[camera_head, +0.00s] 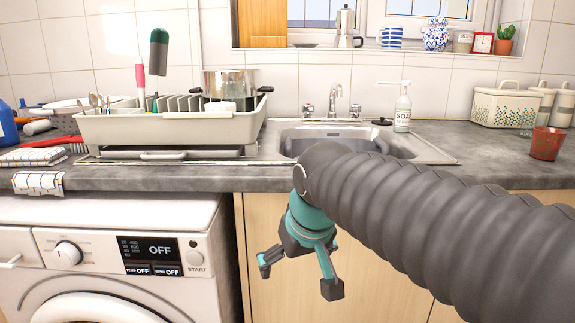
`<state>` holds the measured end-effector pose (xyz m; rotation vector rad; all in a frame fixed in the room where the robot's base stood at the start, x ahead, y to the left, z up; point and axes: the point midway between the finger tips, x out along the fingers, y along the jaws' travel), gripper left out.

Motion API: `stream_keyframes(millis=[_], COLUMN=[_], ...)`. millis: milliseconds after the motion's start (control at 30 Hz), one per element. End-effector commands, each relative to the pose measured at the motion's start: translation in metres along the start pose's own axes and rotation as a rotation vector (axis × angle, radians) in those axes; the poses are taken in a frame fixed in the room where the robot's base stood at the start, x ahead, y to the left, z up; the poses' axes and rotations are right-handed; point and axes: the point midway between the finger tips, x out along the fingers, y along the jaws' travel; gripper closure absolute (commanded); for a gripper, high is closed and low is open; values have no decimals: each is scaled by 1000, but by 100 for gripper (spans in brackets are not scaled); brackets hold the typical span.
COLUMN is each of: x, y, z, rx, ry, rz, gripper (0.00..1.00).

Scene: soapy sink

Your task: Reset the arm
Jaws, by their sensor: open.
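My gripper (300,275) is open and empty. It hangs low in front of the light wooden cupboard doors, below the counter edge, with its fingers pointing down. My dark ribbed arm comes in from the lower right and covers part of the counter edge and cupboard. The sink (420,150) lies in the counter behind my arm, and my arm hides part of its front. A dark round thing sits at the sink's right side; I cannot tell what it is.
A grey dish rack (170,128) with a pot (229,83) stands left of the sink. A soap bottle (402,110) and tap (335,100) are behind the sink. A red cup (546,143) and cream basket (497,107) stand right. The washing machine (110,255) is lower left.

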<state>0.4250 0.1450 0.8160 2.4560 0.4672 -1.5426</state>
Motion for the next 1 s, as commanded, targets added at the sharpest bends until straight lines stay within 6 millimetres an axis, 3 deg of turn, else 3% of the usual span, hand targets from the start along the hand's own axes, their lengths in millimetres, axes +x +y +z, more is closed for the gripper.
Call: stream_keyframes(millis=[33,200,300,400,600,1000], x=[6,26,32,31,11,11], y=[12,44,56,65,82,82], z=[26,113,159,188,196,196], rx=[31,135,197,250,322,322], ry=[-4,-20,-34,-28,40,40], rz=[14,60,86,112,159,159], gripper=[0,0,0,0,0,0])
